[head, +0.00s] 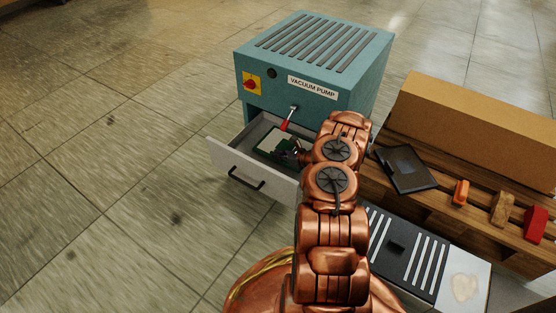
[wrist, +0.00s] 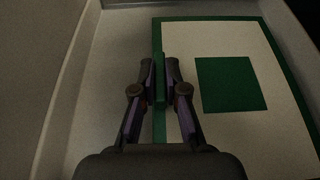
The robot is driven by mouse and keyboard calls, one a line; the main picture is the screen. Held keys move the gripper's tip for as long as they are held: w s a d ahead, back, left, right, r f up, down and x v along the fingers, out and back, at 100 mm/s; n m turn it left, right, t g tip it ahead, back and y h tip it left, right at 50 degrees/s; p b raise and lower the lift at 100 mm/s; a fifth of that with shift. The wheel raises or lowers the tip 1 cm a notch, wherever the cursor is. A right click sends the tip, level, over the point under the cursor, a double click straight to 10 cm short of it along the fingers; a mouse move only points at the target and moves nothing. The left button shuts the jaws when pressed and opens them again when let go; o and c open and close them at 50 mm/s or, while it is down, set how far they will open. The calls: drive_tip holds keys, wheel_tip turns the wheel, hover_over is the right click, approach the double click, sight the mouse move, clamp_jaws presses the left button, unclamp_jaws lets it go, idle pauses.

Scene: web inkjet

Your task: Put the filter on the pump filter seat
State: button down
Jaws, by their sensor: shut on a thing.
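A flat cream panel with a green frame and a green square in its middle, which looks like the filter (wrist: 275,105), lies in the open grey drawer (head: 232,156) of the teal vacuum pump (head: 315,65). It also shows partly in the head view (head: 272,141). My gripper (wrist: 159,78) is shut on the green strip along the filter's left edge in the wrist view. In the head view my arm covers the drawer's right side and the fingertips are hard to make out. I cannot tell the filter seat apart from the drawer floor.
A red-handled lever (head: 287,122) hangs at the pump's front above the drawer. To the right, a wooden pallet (head: 455,212) carries a cardboard box (head: 475,125), a dark panel (head: 405,168) and several small blocks. The floor left of the pump is clear.

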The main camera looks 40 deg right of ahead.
drive_tip(key=shift+f, duration=0.95)
drive_tip(key=shift+r, duration=0.1)
drive_tip(key=c, duration=1.7)
unclamp_jaws()
drive_tip(key=o, duration=0.5)
